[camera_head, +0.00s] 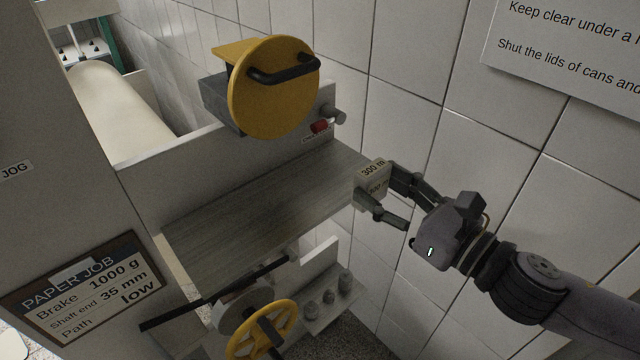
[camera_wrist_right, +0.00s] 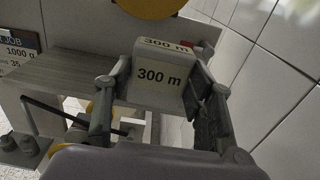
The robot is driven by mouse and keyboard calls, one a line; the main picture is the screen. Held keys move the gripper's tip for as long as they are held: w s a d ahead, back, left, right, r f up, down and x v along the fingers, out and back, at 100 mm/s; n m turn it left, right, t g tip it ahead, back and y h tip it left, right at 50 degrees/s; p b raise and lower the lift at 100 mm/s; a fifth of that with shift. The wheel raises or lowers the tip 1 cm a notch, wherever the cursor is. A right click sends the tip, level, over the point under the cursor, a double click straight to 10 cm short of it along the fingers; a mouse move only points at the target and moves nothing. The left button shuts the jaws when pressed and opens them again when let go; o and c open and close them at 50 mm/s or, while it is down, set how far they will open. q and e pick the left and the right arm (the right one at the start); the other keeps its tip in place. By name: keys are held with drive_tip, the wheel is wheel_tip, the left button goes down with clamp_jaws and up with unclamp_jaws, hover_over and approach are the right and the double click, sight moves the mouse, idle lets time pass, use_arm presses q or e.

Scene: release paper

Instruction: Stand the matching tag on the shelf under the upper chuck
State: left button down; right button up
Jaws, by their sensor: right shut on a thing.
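My right gripper (camera_head: 382,195) is shut on a small pale tag block near the right end of the shelf. The tag (camera_head: 371,178) reads "300 m" on its top face; the lettering on its front is too small to read in the head view. In the right wrist view the tag (camera_wrist_right: 160,84) shows "300 m" on two faces and sits between the fingers. The grey shelf (camera_head: 250,205) is bare. The upper chuck (camera_head: 272,85) is a yellow disc with a black handle above it. Whether the tag touches the shelf is unclear. My left gripper is out of view.
A job board (camera_head: 85,290) reads brake 1000 g, shaft end 35 mm, path low. A red knob (camera_head: 319,127) is on the back plate. Below the shelf are a yellow handwheel (camera_head: 262,330), a black bar and a ledge with small weights (camera_head: 329,297). A tiled wall stands right.

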drive_tip(key=shift+w+a+r+p, duration=0.25)
drive_tip(key=shift+w+a+p, duration=0.05)
drive_tip(key=shift+w+p, duration=0.2)
drive_tip(key=shift+w+a+r+p, duration=0.25)
drive_tip(key=shift+w+p, duration=0.1)
drive_tip(key=shift+p, duration=0.1)
drive_tip(key=w+a+f+p, duration=0.1)
drive_tip(key=w+a, duration=0.1)
drive_tip(key=w, duration=0.1)
drive_tip(key=w+a+f+p, duration=0.1)
drive_tip(key=w+a, duration=0.2)
drive_tip(key=w+a+f+p, duration=0.1)
drive_tip(key=w+a, duration=0.1)
drive_tip(key=w, duration=0.1)
drive_tip(key=shift+w+a+f, duration=0.1)
drive_tip(key=shift+w+a, duration=0.1)
drive_tip(key=shift+w, duration=0.2)
wheel_tip(320, 180, down, 4)
drive_tip(key=shift+d+r+p, duration=0.1)
drive_tip(key=shift+r+p, duration=0.15)
drive_tip(key=shift+p, duration=0.05)
drive_tip(key=shift+w+f+p, duration=0.1)
drive_tip(key=shift+f+p, duration=0.25)
drive_tip(key=shift+f, duration=0.3)
